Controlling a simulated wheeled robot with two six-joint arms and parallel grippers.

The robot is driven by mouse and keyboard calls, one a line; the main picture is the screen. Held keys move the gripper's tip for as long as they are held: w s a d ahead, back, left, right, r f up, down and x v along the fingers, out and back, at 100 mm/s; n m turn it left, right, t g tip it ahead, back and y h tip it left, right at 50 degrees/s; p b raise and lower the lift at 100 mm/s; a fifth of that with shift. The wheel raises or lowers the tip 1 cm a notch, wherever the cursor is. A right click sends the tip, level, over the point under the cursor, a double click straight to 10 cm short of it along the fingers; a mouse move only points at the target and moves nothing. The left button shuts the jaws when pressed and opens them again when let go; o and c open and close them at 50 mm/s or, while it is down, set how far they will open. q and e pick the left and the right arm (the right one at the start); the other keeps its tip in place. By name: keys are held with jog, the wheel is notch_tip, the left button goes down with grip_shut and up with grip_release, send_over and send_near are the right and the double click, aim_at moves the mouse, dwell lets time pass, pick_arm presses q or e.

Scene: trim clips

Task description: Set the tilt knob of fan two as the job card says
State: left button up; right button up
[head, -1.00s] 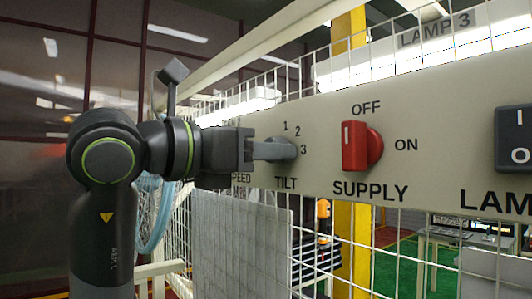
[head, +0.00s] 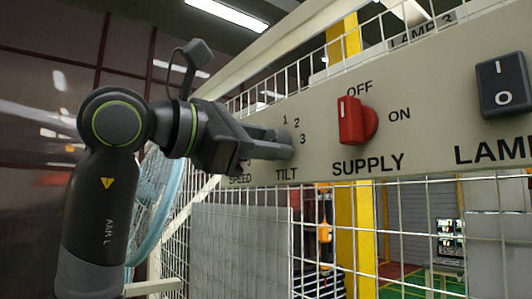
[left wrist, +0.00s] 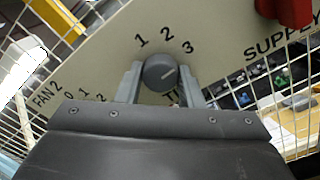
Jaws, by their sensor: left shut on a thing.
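The tilt knob (left wrist: 160,72) is a round grey knob with a pale pointer line, on a beige panel. Its line points up and right, toward the printed 3. The numbers 1, 2 and 3 arc above it, and FAN 2 is printed to its left. My left gripper (left wrist: 159,84) has one finger on each side of the knob and is shut on it. In the head view the left gripper (head: 284,146) reaches in from the left above the TILT label, with the knob mostly hidden by its fingers. No job card is readable. My right gripper is out of view.
A red supply knob (head: 352,121) sits to the right on the panel (head: 430,120), its mark toward OFF. Farther right is a black lamp switch (head: 503,85). White wire mesh (head: 400,220) stands behind and below the panel.

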pick_arm(q)
jog(key=shift+m, duration=0.6)
jog(key=o, duration=1)
jog(key=shift+c, duration=0.2)
jog(key=shift+a, duration=0.1)
jog(key=b+v, duration=0.7)
jog(key=v, duration=1)
jog(key=shift+s, duration=0.15)
